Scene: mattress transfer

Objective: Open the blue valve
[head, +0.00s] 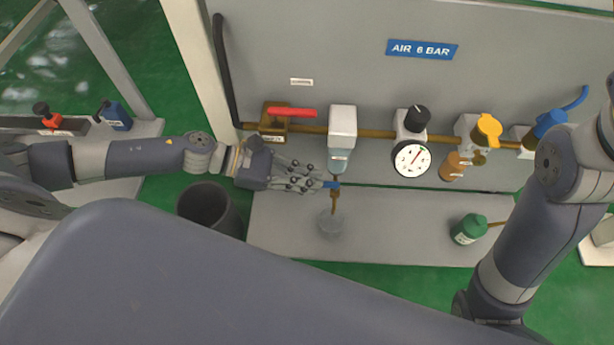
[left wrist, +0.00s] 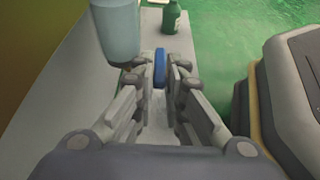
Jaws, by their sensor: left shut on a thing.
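A small blue valve (head: 331,185) sits on the drain under the clear filter bowl (head: 339,160), above a clear cup (head: 331,224). My left gripper (head: 325,186) reaches in from the left and is shut on this blue valve. In the left wrist view the blue valve (left wrist: 160,67) is upright between the fingertips of the left gripper (left wrist: 160,75), with the filter bowl (left wrist: 115,30) beside it at upper left. Another blue valve with a lever (head: 550,122) is at the right end of the pipe, away from the left gripper. My right arm shows at the right, but its gripper does not.
A brass pipe along the grey panel carries a red-handled valve (head: 292,112), a gauge (head: 411,159) and a yellow knob (head: 488,129). A green bottle (head: 469,229) stands on the grey shelf (head: 400,238). A dark bin (head: 210,207) is below the left wrist.

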